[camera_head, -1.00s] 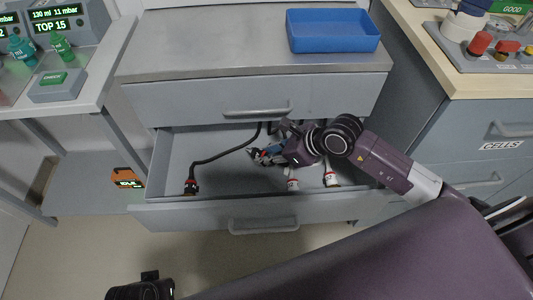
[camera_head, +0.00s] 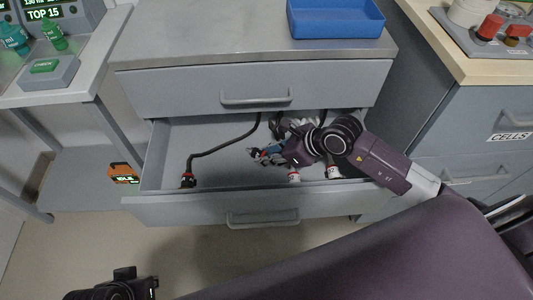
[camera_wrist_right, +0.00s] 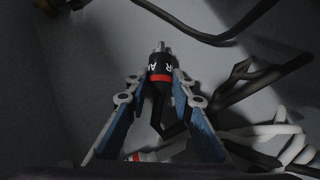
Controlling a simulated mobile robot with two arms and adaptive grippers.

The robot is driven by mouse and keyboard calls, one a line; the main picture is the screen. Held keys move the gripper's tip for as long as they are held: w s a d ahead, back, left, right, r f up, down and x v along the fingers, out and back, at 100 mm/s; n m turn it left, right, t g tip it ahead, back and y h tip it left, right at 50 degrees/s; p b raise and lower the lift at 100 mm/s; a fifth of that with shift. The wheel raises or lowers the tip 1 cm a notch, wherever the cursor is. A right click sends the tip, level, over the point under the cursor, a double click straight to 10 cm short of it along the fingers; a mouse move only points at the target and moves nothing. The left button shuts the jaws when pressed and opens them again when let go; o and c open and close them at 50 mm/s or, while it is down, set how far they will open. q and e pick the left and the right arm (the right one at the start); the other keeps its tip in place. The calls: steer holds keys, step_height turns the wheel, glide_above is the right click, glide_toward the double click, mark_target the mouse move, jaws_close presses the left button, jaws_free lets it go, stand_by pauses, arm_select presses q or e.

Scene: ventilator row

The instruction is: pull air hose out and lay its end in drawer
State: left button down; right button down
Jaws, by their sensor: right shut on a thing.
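The drawer (camera_head: 160,207) stands open under the grey cabinet. My right gripper (camera_head: 257,153) is inside it near the middle, its blue fingers pointing left. In the right wrist view the fingers (camera_wrist_right: 160,85) are shut on a dark hose end (camera_wrist_right: 159,69) with a red ring and partly readable white letters, perhaps AIR. The rest of this hose is mostly hidden.
Two white hose ends (camera_head: 293,177) (camera_head: 333,172) lie at the drawer's front right, with tangled hoses behind. A blue tray (camera_head: 336,30) stands on the cabinet top. A closed drawer (camera_head: 180,92) is above. The drawer's left floor is mostly clear.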

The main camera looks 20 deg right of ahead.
arm_select(q)
steer(key=shift+s+r, duration=0.1)
steer(key=shift+r, duration=0.2)
arm_select(e)
steer(key=shift+f, duration=0.1)
steer(key=c, duration=1.6)
jaws_free()
